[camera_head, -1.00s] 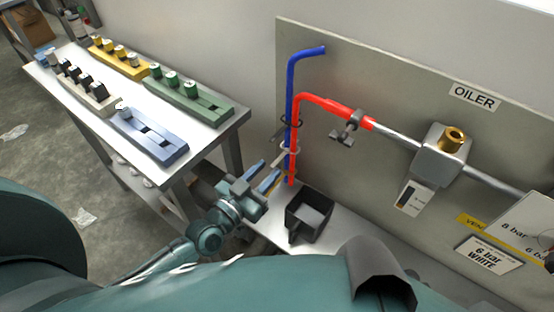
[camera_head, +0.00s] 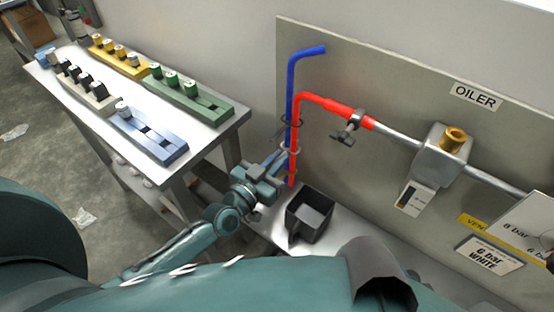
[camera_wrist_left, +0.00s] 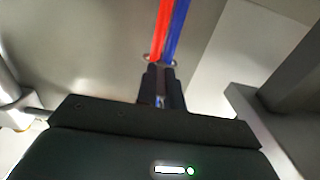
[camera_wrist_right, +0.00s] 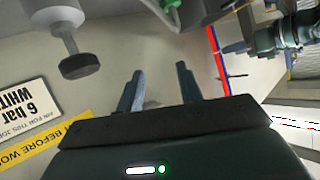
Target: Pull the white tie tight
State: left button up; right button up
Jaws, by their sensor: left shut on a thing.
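The white tie (camera_head: 292,149) is a pale loop around the red pipe (camera_head: 295,130) and the blue pipe (camera_head: 289,90) together. In the left wrist view the loop (camera_wrist_left: 174,61) circles both pipes just beyond my fingertips. My left gripper (camera_head: 284,156) is beside the pipes; in the left wrist view its fingers (camera_wrist_left: 161,84) are closed together on the tie's tail, which they mostly hide. How snug the loop is, I cannot tell. My right gripper (camera_wrist_right: 158,80) is open and empty, near the panel.
A dark tie (camera_head: 290,122) rings the pipes higher up. A black bin (camera_head: 296,232) stands below on the bench. A clamp with a knob (camera_head: 344,136) and the oiler block (camera_head: 436,160) are to the right. A side table (camera_head: 205,133) with coloured racks stands at left.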

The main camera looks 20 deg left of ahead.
pick_arm(q)
grip_shut()
jog(key=shift+s+a, duration=0.15)
jog(key=shift+s, duration=0.25)
jog(key=p+v, duration=0.2)
jog(key=v, duration=0.2)
jog(key=shift+s+a, duration=0.1)
jog(key=shift+s, duration=0.2)
jog(key=o, duration=0.6)
grip_release()
jog(key=v, duration=1.3)
jog(key=shift+s, duration=0.1)
